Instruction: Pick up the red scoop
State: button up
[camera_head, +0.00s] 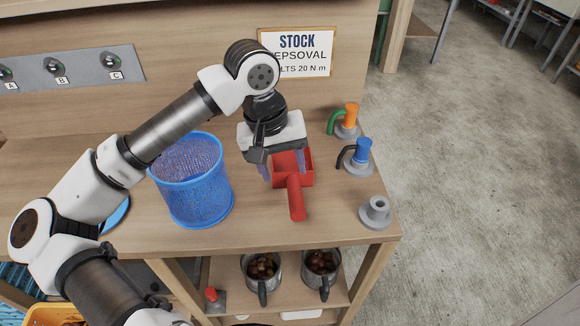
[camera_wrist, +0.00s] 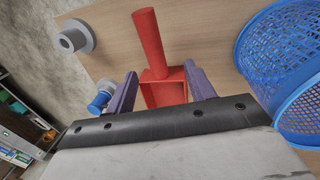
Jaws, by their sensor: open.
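The red scoop (camera_head: 296,198) lies on the wooden bench, its square bowl toward the back and its round handle toward the front edge. My gripper (camera_head: 283,170) is over the bowl, pointing down, with its purple fingers apart. In the wrist view the scoop (camera_wrist: 162,88) shows between the two fingers of my gripper (camera_wrist: 162,90), its handle pointing away from the gripper. The fingers look apart from the bowl on both sides. Part of the bowl is hidden behind the gripper body.
A blue mesh basket (camera_head: 197,190) stands close left of the scoop. To the right are an orange-topped piece (camera_head: 350,115), a blue-topped piece (camera_head: 362,152) and a grey holder (camera_head: 376,210). Two pots (camera_head: 263,272) of chestnuts stand on the shelf below. Bare bench lies around the scoop's handle.

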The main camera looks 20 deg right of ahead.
aim_at(294, 191)
jog(key=f, duration=0.3)
jog(key=shift+s+d+f, duration=0.15)
jog(key=shift+d+f, duration=0.05)
jog(key=shift+d, duration=0.2)
jog(key=shift+s+d+f+p, duration=0.2)
jog(key=shift+f+p, duration=0.3)
jog(key=shift+f, duration=0.4)
jog(key=shift+s+d+f+p, duration=0.1)
jog(key=shift+d+f+p, duration=0.3)
jog(key=shift+f, duration=0.45)
jog(key=shift+s+d+f+p, duration=0.15)
jog(key=shift+f+p, duration=0.45)
jog(key=shift+f, duration=0.3)
grip_shut()
jog(key=shift+r, duration=0.15)
